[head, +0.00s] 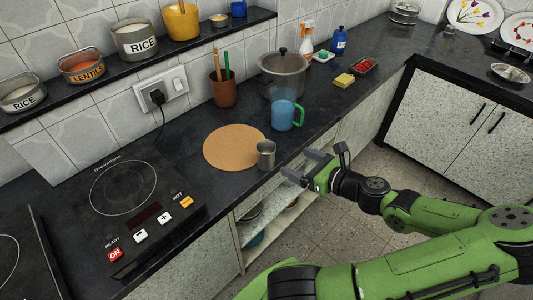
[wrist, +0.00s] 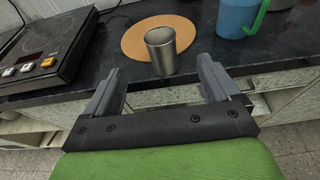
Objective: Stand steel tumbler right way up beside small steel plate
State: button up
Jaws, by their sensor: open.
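The steel tumbler (head: 265,154) stands on the dark counter at the front right edge of a round cork mat. Its open mouth appears to face up; it also shows in the wrist view (wrist: 161,52), ahead of and between my fingers. My gripper (head: 295,164) is open and empty, just in front of the counter edge, to the right of the tumbler and apart from it. Both fingers show in the wrist view (wrist: 160,72). A small shiny steel plate (head: 510,73) lies on the far right counter; its details are too small to tell.
The cork mat (head: 228,146) lies behind the tumbler. A blue mug (head: 284,115) with a green handle and a lidded pot (head: 283,76) stand behind and right. An induction hob (head: 130,203) is at left. Counter left of the yellow sponge (head: 344,80) has some free room.

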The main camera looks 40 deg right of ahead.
aim_at(260, 146)
jog(key=b+x, duration=0.2)
jog(key=x, duration=0.3)
jog(key=b+x, duration=0.2)
jog(key=x, duration=0.3)
jog(key=b+x, duration=0.2)
jog(key=x, duration=0.3)
jog(key=shift+w+d+f, duration=0.1)
jog(key=shift+w+f, duration=0.2)
jog(key=shift+f, duration=0.15)
jog(key=shift+r, duration=0.1)
jog(key=c, duration=1.1)
notch_tip(260, 146, up, 10)
jog(key=p, duration=0.5)
jog(key=shift+c, duration=0.3)
